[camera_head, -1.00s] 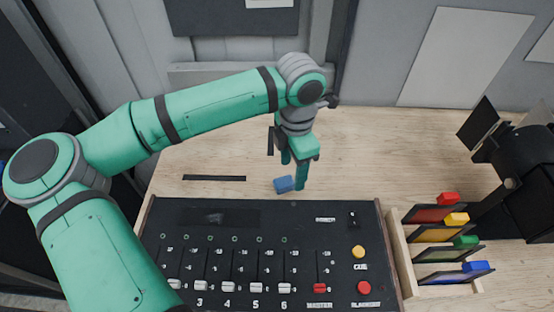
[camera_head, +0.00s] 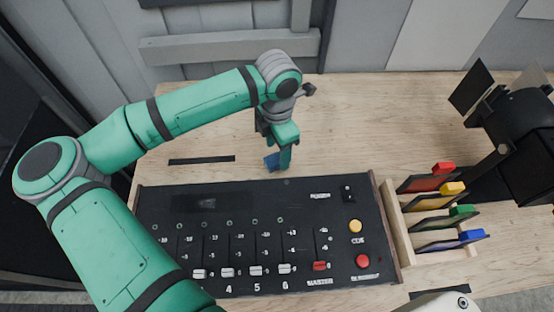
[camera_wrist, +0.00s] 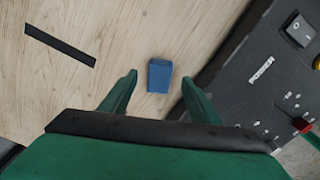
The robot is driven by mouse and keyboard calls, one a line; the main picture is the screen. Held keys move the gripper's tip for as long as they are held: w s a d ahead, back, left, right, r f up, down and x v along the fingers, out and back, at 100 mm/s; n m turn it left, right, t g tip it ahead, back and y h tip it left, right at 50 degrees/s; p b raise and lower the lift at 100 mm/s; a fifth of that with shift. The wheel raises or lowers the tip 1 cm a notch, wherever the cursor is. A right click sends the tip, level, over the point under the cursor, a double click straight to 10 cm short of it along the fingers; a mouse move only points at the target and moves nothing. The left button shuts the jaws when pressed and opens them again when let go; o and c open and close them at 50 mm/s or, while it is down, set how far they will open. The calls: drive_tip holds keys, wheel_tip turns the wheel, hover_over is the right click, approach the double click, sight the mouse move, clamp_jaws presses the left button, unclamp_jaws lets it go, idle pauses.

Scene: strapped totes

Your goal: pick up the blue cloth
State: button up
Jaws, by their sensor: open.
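The blue cloth (camera_wrist: 160,75) is a small folded block lying on the wooden table. In the wrist view it lies just beyond my fingertips, roughly centred between them. My gripper (camera_wrist: 158,82) is open and empty, with one green finger on each side. In the head view the blue cloth (camera_head: 271,161) is partly hidden behind my gripper (camera_head: 278,166), which points down over it behind the console. I cannot tell the exact height of the fingertips.
A black mixing console (camera_head: 210,222) stands close in front of the cloth. A wooden rack (camera_head: 391,222) with coloured-tab frames is at its right, near a black lamp (camera_head: 520,130). A black strip (camera_head: 202,160) lies to the left. The table behind the gripper is clear.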

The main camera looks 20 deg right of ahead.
sight(276, 159)
drive_tip(key=shift+a+f, duration=0.2)
drive_tip(key=shift+f, duration=0.55)
drive_tip(key=shift+a+f, duration=0.2)
drive_tip(key=shift+f, duration=0.55)
drive_tip(key=shift+s, duration=0.1)
drive_tip(key=shift+d, duration=0.1)
drive_tip(key=c, duration=1.2)
drive_tip(key=shift+r, duration=0.15)
